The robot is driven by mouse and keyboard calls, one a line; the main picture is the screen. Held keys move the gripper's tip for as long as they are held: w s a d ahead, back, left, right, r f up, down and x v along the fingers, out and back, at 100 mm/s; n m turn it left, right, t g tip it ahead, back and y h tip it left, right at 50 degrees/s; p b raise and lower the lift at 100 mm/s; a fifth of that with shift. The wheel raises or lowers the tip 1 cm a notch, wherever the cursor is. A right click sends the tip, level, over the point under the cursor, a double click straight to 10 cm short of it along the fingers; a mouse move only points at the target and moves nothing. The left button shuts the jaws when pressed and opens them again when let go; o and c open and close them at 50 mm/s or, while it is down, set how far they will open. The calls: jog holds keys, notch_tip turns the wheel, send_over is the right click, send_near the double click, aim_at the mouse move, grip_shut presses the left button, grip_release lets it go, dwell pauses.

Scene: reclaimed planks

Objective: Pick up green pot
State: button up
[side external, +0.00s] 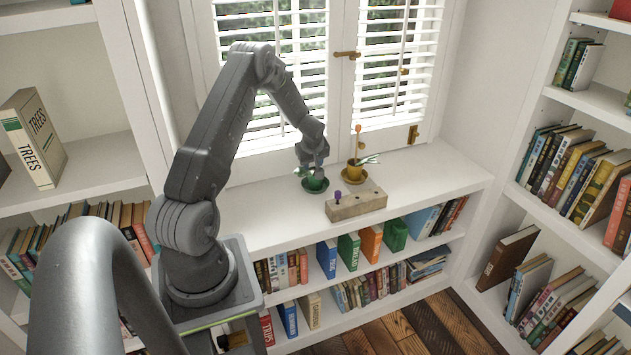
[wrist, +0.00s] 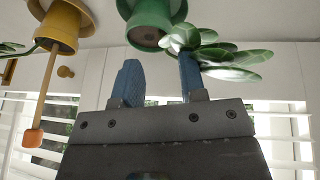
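The green pot (wrist: 150,22) stands on a green saucer in the wrist view, which shows it upside down, with dark soil and broad green leaves (wrist: 215,52) to its right. In the side view the green pot (side external: 315,184) is on the white shelf top under my gripper (side external: 315,168). In the wrist view my gripper (wrist: 160,78) has its two blue fingers apart with nothing between them except a leaf beside the right finger. The pot's rim lies just beyond the fingertips. I cannot tell whether a leaf touches the right finger.
A yellow pot (side external: 355,172) on a yellow saucer stands to the right, with an orange-tipped stick (wrist: 45,95) in it. A wooden block (side external: 356,205) with a purple knob lies in front. Shuttered windows (side external: 400,60) are behind. The shelf top at right is clear.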

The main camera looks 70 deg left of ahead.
aim_at(312, 176)
jog(key=shift+x, duration=1.95)
jog(key=shift+d, duration=0.1)
jog(key=shift+c, duration=0.5)
grip_shut()
jog(key=shift+r, duration=0.1)
